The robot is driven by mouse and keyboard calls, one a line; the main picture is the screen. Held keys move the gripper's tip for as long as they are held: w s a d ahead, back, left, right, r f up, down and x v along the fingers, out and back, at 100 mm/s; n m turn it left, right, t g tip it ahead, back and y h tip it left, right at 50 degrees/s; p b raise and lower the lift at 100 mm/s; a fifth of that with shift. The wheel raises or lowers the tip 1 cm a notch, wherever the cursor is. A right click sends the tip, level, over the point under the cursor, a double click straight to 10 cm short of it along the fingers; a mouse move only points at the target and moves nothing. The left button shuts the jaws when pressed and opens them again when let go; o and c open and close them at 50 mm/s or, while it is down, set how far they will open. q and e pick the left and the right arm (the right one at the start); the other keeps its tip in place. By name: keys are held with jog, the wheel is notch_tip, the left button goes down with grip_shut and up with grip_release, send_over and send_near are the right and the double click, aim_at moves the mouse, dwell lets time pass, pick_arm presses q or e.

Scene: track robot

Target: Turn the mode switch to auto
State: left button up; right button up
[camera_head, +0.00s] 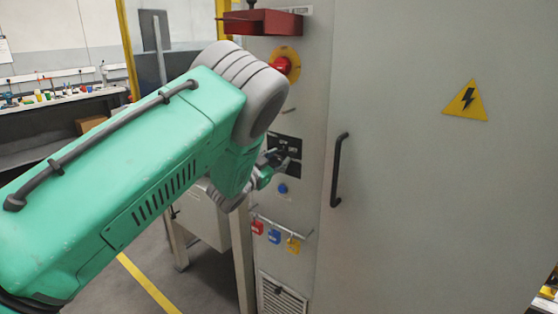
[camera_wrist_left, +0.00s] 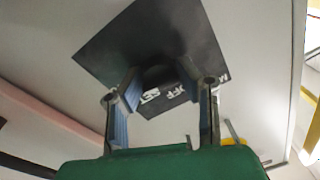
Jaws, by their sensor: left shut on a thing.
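The mode switch's black plate (camera_head: 288,141) is on the grey cabinet's narrow left panel, partly hidden by my left gripper. In the left wrist view the black plate (camera_wrist_left: 185,35) fills the top middle, tilted, with white lettering that seems to read OFF and SET. The dark switch knob (camera_wrist_left: 158,74) stands between the fingers of my left gripper (camera_wrist_left: 160,85), which is shut on it. The gripper also shows in the head view (camera_head: 277,163), small, at the end of my green arm. The knob's pointer direction cannot be made out. My right gripper is not in view.
A red emergency knob (camera_head: 281,65) on a yellow disc and a red box (camera_head: 264,23) sit above the switch. A blue button (camera_head: 282,188) and hanging coloured tags (camera_head: 274,236) are below. A black door handle (camera_head: 339,170) stands out to the right.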

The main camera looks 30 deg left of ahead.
pick_arm(q)
jog(key=shift+s+f, duration=0.1)
jog(key=shift+f, duration=0.3)
jog(key=o, duration=1.1)
jog(key=shift+r, duration=0.15)
jog(key=shift+r, duration=0.1)
jog(key=s, duration=1.1)
jog(key=shift+s+a+f, duration=0.25)
jog(key=shift+s+f, duration=0.15)
